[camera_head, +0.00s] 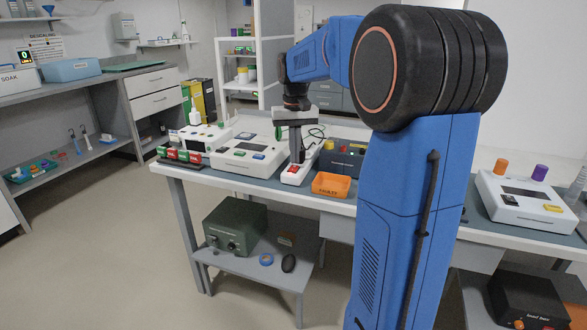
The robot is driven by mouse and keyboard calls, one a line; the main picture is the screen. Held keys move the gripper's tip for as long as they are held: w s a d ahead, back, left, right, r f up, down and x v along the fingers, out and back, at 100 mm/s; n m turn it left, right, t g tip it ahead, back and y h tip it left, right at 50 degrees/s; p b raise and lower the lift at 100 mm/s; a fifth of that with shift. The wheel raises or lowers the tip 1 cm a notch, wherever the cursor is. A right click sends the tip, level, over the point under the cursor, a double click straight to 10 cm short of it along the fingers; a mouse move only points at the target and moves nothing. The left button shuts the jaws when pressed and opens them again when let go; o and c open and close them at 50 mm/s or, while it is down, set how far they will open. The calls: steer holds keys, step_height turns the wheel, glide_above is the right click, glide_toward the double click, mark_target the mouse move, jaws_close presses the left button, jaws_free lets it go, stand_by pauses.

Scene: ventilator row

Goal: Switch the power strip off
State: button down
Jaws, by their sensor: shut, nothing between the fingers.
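The white power strip (291,176) lies on the bench top, between a white bench device and a dark blue box. A red part (295,169) shows on its upper face, which looks like its switch. My gripper (300,158) points down over the strip, with its fingers shut and empty. The fingertips are at or just above the strip, close to the red part; I cannot tell whether they touch it. The fingers hide some of the strip, and the switch position is too small to read.
An orange bin (331,185) stands right of the strip at the bench's front edge. The dark blue box (343,159) is behind it. A white device (246,154) stands close on the left. Red and green blocks (180,156) sit farther left. The floor on the left is clear.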

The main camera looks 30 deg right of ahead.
mark_target(294, 167)
steer(key=shift+f, duration=0.7)
stand_by(1.1)
steer(key=shift+r, duration=0.1)
step_height(294, 167, up, 7)
stand_by(1.0)
stand_by(0.4)
steer(key=s+a+f+n+t, duration=0.1)
steer(key=s+a+f, duration=0.1)
steer(key=s+a, duration=0.45)
steer(key=s+a+f+n+t, duration=0.15)
steer(key=s+a, duration=0.25)
steer(key=s, duration=0.5)
steer(key=s+a+f+n+t, duration=0.1)
steer(key=s+a+f, duration=0.1)
steer(key=s+f, duration=0.3)
steer(key=s+a+f+n+t, duration=0.1)
steer(key=s+a+f, duration=0.2)
steer(key=s+f, duration=0.3)
steer(key=s, duration=0.3)
steer(key=shift+s+a+f, duration=0.15)
steer(key=shift+s+f, duration=0.15)
steer(key=shift+s, duration=0.05)
